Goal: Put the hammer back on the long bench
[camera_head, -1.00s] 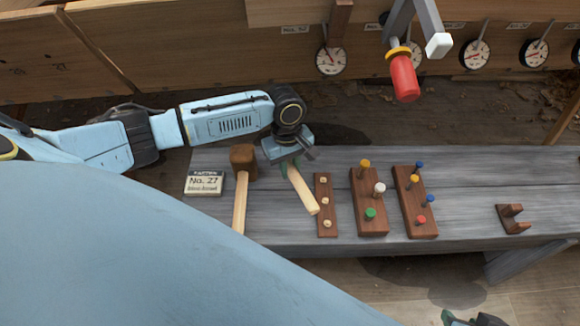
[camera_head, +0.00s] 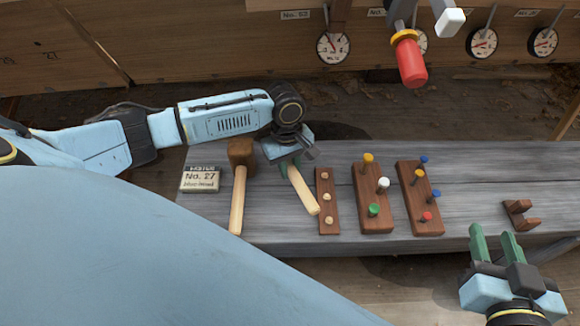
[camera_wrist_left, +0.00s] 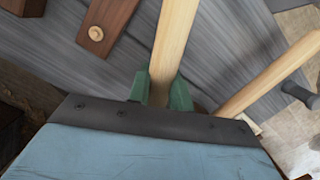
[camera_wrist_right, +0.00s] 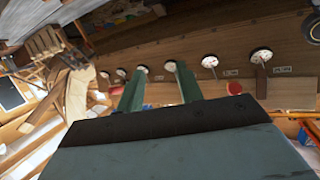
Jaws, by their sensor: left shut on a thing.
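The long bench (camera_head: 460,160) is grey and runs across the head view. My left gripper (camera_head: 286,164) is over its left part, shut on the pale wooden handle of the hammer (camera_head: 304,194). The handle slants down to the right, and the hammer's head is hidden under the gripper. The handle also shows between the green fingers in the left wrist view (camera_wrist_left: 173,45). I cannot tell whether the hammer touches the bench top. My right gripper (camera_head: 495,245) is open and empty at the bench's front edge, at the lower right.
A narrow block (camera_head: 327,215) and two blocks with coloured pegs (camera_head: 377,213) (camera_head: 422,215) lie to the right. A brown cradle (camera_head: 520,215) is further right. A red-handled tool (camera_head: 410,62) hangs above.

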